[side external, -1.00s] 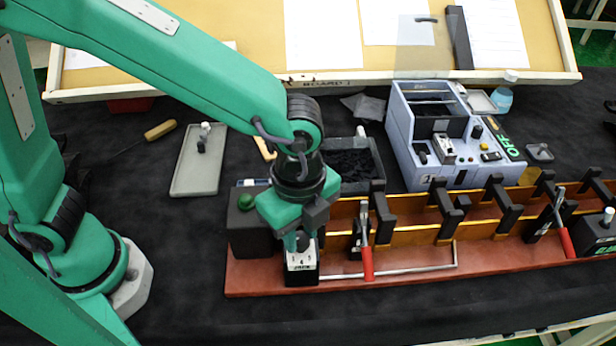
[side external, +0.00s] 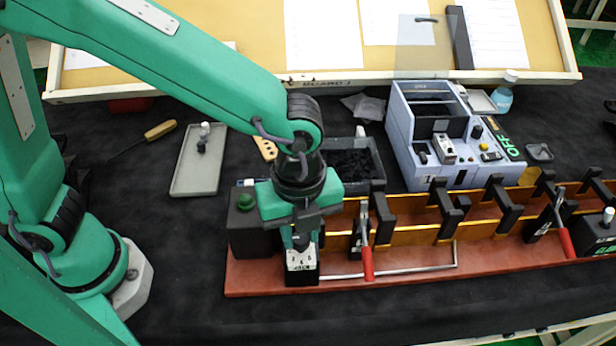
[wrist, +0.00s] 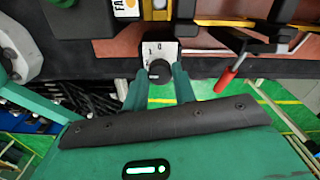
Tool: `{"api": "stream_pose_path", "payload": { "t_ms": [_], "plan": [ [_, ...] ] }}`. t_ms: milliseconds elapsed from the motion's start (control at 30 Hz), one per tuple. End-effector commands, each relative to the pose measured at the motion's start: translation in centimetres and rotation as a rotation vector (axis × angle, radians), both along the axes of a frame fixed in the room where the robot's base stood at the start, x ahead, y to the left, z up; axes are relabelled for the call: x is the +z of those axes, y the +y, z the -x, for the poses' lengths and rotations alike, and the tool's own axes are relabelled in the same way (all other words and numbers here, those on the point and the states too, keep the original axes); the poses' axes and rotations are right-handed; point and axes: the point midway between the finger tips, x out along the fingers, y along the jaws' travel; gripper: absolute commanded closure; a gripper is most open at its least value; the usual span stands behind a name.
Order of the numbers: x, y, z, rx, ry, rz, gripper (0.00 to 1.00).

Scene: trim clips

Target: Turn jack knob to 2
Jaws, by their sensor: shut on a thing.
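The jack box (side external: 302,262) is a small black block with a white numbered top plate, at the front left of the red-brown fixture base. My gripper (side external: 300,240) points down over it and is shut on the jack knob. In the wrist view the dark round jack knob (wrist: 159,72) sits between the two green fingertips (wrist: 159,76), in front of the white plate. The plate's marks are small, and I cannot tell for sure which number the knob points to.
A red-handled clamp (side external: 367,262) stands just right of the jack box, with a metal rod along the base. A black box with a green button (side external: 246,202) is behind left. A grey-blue machine (side external: 450,140) stands behind. The black cloth in front is clear.

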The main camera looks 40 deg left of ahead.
Motion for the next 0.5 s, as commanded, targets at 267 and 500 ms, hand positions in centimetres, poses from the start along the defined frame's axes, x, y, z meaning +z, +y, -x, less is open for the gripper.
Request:
{"api": "stream_pose_path", "payload": {
  "t_ms": [267,500],
  "plan": [
    [0.07,0.02,-0.01,0.002,0.000,0.000,0.52],
    [0.06,0.01,-0.01,0.002,0.000,0.000,0.52]
  ]
}}
